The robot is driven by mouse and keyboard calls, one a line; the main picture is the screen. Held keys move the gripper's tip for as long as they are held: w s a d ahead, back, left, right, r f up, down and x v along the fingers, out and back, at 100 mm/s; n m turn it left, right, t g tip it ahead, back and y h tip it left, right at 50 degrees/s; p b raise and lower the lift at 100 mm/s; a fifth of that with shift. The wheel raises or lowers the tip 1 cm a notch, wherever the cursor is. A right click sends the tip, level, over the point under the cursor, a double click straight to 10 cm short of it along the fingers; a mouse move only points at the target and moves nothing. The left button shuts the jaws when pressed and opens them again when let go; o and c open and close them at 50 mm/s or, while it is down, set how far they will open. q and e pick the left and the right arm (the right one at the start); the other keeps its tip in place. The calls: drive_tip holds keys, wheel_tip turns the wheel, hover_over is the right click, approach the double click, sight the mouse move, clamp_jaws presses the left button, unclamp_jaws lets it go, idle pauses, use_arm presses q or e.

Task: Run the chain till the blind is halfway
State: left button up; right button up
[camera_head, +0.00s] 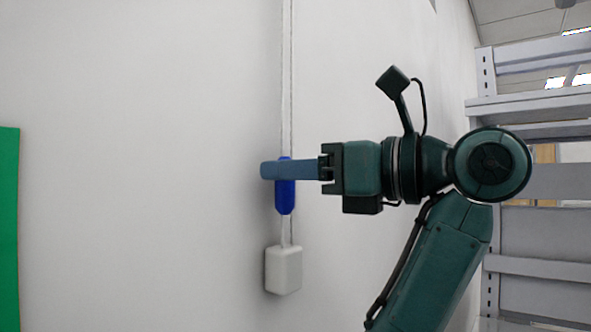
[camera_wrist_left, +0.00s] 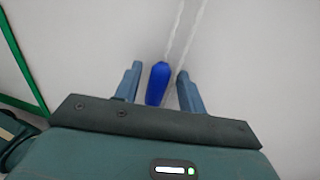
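A thin, light chain (camera_head: 287,80) runs down the white wall as two close strands in the head view. A blue grip piece (camera_head: 285,200) sits on it, above a white box (camera_head: 284,271) on the wall. My left gripper (camera_head: 265,170) is at the blue piece, its fingers crossing it. In the left wrist view, the blue piece (camera_wrist_left: 158,83) lies between the two spread fingers of my left gripper (camera_wrist_left: 160,70), with gaps on both sides. The chain strands (camera_wrist_left: 180,40) run up beyond it. No blind can be clearly made out. My right gripper is not in view.
A green panel (camera_head: 9,230) stands at the left edge of the head view; I cannot tell if it is the blind. Grey shelving (camera_head: 535,230) stands on the right. The wall around the chain is bare.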

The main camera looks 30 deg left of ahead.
use_arm(q)
clamp_jaws()
drive_tip(key=shift+a+r, duration=0.1)
drive_tip(key=shift+r, duration=0.05)
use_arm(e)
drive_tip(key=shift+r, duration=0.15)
